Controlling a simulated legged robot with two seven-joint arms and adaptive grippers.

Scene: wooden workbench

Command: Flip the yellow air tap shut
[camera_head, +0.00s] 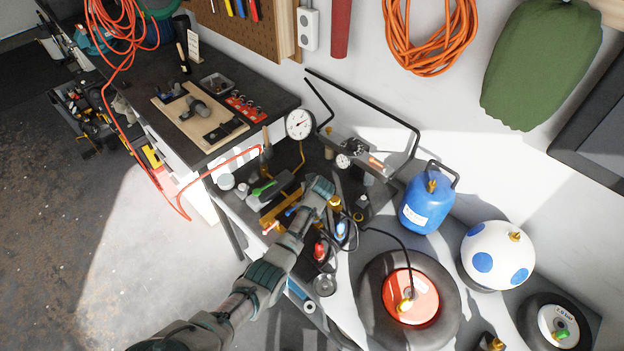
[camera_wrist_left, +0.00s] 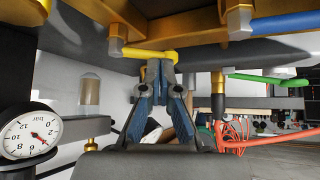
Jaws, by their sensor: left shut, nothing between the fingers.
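The yellow tap lever (camera_wrist_left: 150,55) shows in the left wrist view, lying nearly level on a grey valve body under the brass manifold (camera_wrist_left: 180,28). My left gripper (camera_wrist_left: 160,68) is shut and empty, with its blue-grey fingertips at the lever's free end. They look very close to it; I cannot tell whether they touch. In the head view my left arm reaches over the bench beside the brass manifold (camera_head: 281,213), and its fingers and the yellow lever are hidden there. My right gripper is in neither view.
A blue lever (camera_wrist_left: 285,22) and a green lever (camera_wrist_left: 262,78) are close by in the wrist view. A pressure gauge (camera_wrist_left: 30,133) is at the left. In the head view, a blue tank (camera_head: 428,205), a tyre (camera_head: 370,290) and a black hose (camera_head: 400,243) lie to the right.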

